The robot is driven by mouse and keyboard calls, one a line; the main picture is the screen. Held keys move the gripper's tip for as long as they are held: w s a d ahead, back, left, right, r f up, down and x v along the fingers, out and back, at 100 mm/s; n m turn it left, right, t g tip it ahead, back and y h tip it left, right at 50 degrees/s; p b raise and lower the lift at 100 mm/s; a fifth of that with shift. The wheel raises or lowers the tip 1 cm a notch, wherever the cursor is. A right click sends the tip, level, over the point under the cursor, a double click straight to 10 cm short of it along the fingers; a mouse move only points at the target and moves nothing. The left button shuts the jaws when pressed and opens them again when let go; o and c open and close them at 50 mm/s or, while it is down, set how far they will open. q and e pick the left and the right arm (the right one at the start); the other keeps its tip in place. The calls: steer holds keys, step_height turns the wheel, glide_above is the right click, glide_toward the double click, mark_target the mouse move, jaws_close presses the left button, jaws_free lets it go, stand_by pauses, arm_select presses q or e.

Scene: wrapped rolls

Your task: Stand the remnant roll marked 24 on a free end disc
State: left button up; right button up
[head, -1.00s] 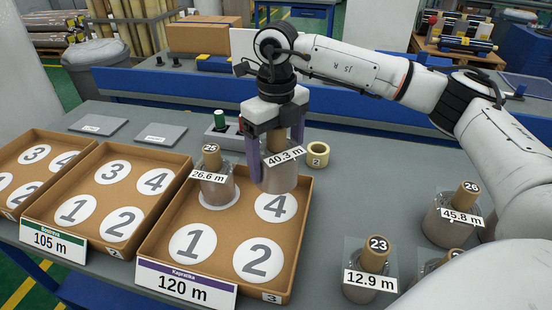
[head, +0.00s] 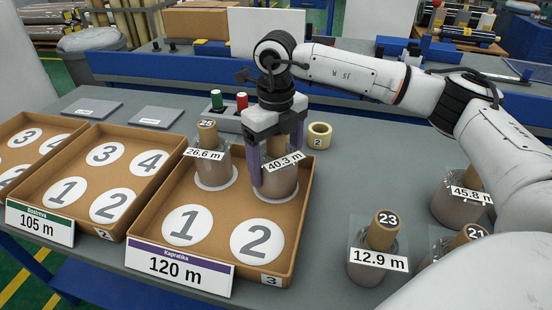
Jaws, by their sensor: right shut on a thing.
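My right gripper (head: 278,160) is shut on a wrapped remnant roll (head: 280,184) labelled 40.3 m. The roll is upright in the right tray (head: 206,249), marked Kapratika 120 m and 3. It is at the back right disc (head: 272,199), whose white rim shows around its foot; I cannot tell whether it touches. The gripper hides the number on its core. A roll marked 25 (head: 212,165), 26.6 m, stands on the back left disc. Front discs 1 (head: 186,226) and 2 (head: 257,242) are bare. My left gripper is not in view.
The middle tray (head: 95,225), 105 m, shows bare discs, and another tray is at far left. Rolls 23 (head: 375,250), 21 (head: 462,240) and one labelled 45.8 m (head: 456,205) stand at right. A tape ring (head: 319,136) lies behind the right tray.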

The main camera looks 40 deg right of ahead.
steer(key=shift+f, duration=0.4)
stand_by(0.8)
steer(key=o, duration=1.3)
steer(key=shift+o, duration=0.2)
step_height(320, 180, up, 10)
steer(key=shift+r, duration=0.2)
